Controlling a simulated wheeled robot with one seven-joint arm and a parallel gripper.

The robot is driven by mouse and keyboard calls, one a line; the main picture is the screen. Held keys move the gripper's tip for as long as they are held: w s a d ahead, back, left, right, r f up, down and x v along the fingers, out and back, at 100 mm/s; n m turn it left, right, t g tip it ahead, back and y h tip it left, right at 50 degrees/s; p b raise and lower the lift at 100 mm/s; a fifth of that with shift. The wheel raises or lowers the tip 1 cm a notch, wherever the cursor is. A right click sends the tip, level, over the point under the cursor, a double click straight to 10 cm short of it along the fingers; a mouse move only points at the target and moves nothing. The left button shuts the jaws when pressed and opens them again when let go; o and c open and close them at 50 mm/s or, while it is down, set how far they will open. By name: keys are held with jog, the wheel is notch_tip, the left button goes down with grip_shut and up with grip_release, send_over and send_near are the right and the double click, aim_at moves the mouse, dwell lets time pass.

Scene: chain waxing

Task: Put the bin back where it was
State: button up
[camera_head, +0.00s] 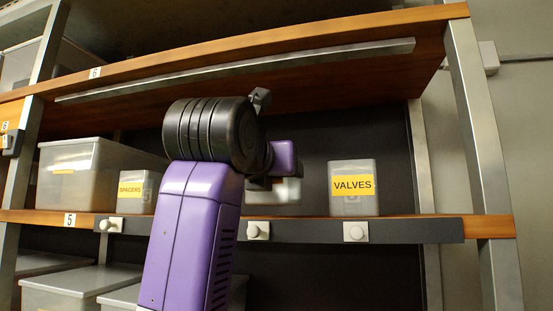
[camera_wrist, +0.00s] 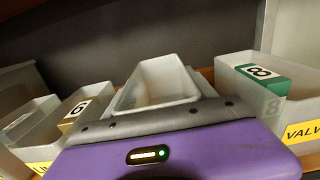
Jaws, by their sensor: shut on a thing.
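A pale, open-topped bin (camera_wrist: 160,82) is in the middle of the wrist view, beyond my gripper (camera_wrist: 155,122); it looks empty. In the head view the bin (camera_head: 287,192) is mostly hidden behind my arm, at the level of the middle shelf (camera_head: 400,214). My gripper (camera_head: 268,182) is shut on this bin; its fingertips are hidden. The bin sits between the SPACERS bin (camera_head: 136,193) and the VALVES bin (camera_head: 352,188). I cannot tell whether it touches the shelf board.
The VALVES bin in the wrist view (camera_wrist: 265,95) holds a green block marked 8. A left bin (camera_wrist: 40,130) has a block marked 6 by it. White knobs (camera_head: 355,232) line the shelf front. An upper shelf (camera_head: 250,55) hangs above. A metal post (camera_head: 478,130) stands right.

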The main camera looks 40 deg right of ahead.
aim_at(265, 202)
jog(key=shift+f, duration=0.45)
jog(key=shift+f+b, duration=0.4)
jog(key=shift+f, duration=0.2)
jog(key=o, duration=1.5)
jog(key=b+v, duration=0.2)
jog(key=v, duration=0.4)
jog(key=shift+s+a+f+b, duration=0.1)
jog(key=shift+s+a+b, duration=0.1)
jog(key=shift+a+b, duration=0.15)
jog(key=shift+s+a, duration=0.3)
jog(key=shift+a, duration=0.1)
jog(key=shift+a, duration=0.15)
